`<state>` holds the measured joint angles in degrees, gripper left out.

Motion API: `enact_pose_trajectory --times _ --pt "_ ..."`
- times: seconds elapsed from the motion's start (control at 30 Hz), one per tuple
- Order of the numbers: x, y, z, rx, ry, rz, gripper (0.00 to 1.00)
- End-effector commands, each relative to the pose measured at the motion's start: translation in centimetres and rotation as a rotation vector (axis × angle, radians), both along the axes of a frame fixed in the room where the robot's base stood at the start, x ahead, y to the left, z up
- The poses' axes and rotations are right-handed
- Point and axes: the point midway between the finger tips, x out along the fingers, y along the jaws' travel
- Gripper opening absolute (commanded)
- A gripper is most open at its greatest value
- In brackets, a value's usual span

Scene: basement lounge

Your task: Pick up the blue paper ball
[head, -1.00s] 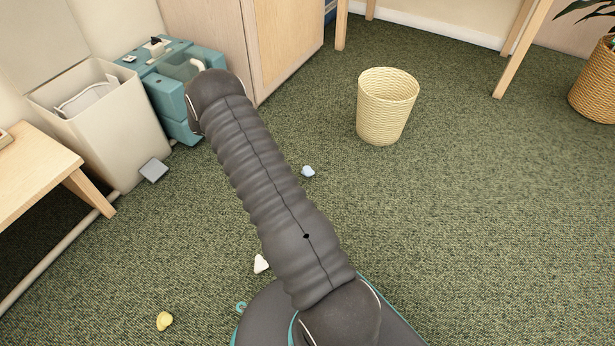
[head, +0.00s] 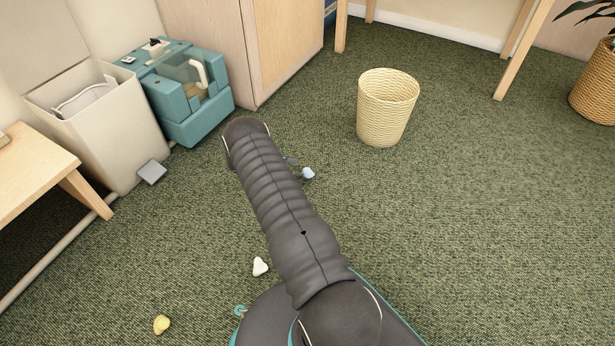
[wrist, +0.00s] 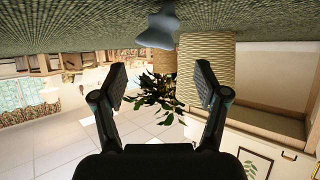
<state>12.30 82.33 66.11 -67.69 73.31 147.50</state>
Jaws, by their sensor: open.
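The blue paper ball (head: 308,173) lies on the green carpet, just right of my arm in the head view. In the wrist view, which is upside down, a pale blue-grey ball (wrist: 156,32) shows at the top middle, beyond and between the fingertips. My gripper (wrist: 161,82) is open, its two fingers wide apart with nothing between them. In the head view my gripper is mostly hidden behind my arm; a small dark part of it shows close to the ball's left side.
A woven basket (head: 384,112) stands beyond the ball to the right. A white paper ball (head: 260,267) and a yellow one (head: 161,325) lie nearer. A teal machine (head: 190,100), a beige bin (head: 105,130) and a wooden table (head: 40,165) line the left. Carpet at right is clear.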

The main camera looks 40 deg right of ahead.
Motion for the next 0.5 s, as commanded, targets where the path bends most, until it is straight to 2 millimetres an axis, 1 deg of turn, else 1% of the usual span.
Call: enact_pose_trajectory --times 0.07,0.27,0.37,0.5 --pt "-0.2 -0.5 -0.3 -0.001 0.001 -0.001 0.73" --pt "-0.6 -1.2 -0.7 -0.001 0.001 -0.001 0.73" --pt "-1.0 -1.9 -1.4 0.0 0.001 -0.002 0.73" --pt "-1.8 -3.5 -2.5 0.001 0.001 -0.003 0.73"
